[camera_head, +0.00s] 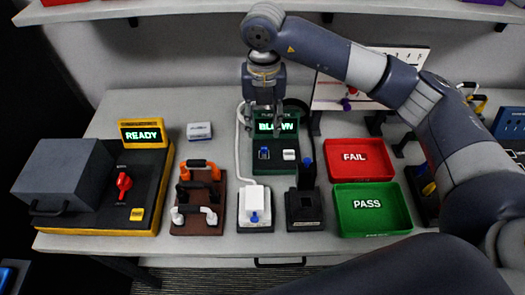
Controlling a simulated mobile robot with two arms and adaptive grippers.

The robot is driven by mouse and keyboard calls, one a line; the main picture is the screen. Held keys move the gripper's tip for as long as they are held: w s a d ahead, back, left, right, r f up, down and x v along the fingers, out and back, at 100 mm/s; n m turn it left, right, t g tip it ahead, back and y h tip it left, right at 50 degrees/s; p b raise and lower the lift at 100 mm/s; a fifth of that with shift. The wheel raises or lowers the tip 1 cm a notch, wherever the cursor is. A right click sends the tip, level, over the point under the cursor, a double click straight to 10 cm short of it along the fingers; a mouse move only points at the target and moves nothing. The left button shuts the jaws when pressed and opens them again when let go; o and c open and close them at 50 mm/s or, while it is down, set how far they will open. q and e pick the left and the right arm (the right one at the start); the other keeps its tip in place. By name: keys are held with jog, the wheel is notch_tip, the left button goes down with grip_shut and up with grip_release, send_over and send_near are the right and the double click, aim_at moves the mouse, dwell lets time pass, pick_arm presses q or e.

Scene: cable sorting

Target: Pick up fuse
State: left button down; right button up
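The green tester (285,170) stands at the middle of the table, its screen lit with what looks like "BLOWN". A small blue piece (264,153) and a small white piece (289,155) sit on its dark top. I cannot tell for sure which piece is the fuse. My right gripper (263,121) points down in front of the tester's screen and hides part of its lettering. Its fingers look apart, with nothing seen between them. My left gripper is not in view.
A red FAIL tray (388,172) and a green PASS tray (402,218) lie right of the tester. A box-like machine (150,195) with a READY screen, a rack of handles (214,221) and a small white-blue box (199,131) stand left. A white cable runs beside the tester.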

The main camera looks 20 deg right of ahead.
aim_at(264, 148)
jog(key=shift+s+f+p, duration=0.15)
jog(key=shift+f, duration=0.45)
jog(key=shift+s+f+p, duration=0.15)
jog(key=shift+f, duration=0.8)
notch_tip(264, 148, down, 5)
jog(key=shift+w+d+r+p, duration=0.1)
jog(key=shift+w+p, duration=0.05)
jog(key=shift+p, duration=1.05)
jog(key=shift+f, duration=0.4)
jog(key=c, duration=0.8)
